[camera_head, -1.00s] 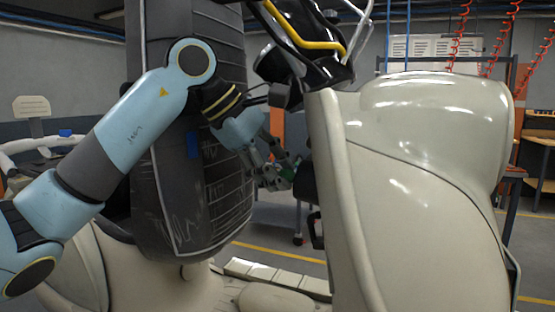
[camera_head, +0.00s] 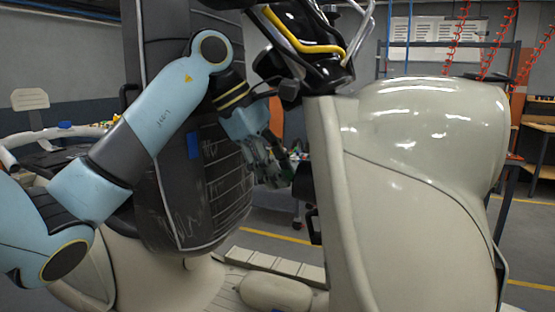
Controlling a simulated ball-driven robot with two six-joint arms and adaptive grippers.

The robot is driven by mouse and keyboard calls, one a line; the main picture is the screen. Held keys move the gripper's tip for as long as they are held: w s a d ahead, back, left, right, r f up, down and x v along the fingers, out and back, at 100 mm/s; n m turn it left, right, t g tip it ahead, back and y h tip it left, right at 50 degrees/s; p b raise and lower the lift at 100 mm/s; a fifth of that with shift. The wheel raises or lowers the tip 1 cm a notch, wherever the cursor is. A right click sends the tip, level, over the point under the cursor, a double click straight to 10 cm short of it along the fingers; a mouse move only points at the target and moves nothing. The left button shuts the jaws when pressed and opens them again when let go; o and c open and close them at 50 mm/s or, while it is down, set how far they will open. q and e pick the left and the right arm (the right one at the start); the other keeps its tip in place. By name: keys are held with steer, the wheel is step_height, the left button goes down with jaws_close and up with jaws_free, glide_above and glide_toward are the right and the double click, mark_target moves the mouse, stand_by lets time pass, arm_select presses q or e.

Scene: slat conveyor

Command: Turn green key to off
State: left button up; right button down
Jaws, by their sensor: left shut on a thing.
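A cream scooter front (camera_head: 420,170) fills the right half of the view, with its black dash and handlebar (camera_head: 305,45) at the top. My left gripper (camera_head: 281,172) is at the inner side of the scooter's front shield, below the handlebar. It is shut on the green key (camera_head: 288,168), of which only a small dark green bit shows between the fingers. The fingers hide most of the key and the lock, so I cannot tell the key's turn angle. My right gripper is not in view.
The dark scooter seat (camera_head: 185,215) stands upright behind my left arm. A cream floorboard (camera_head: 275,265) lies below the gripper. Workbenches (camera_head: 540,130) stand at the back right.

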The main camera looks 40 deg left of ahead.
arm_select(q)
steer(key=shift+g, duration=0.3)
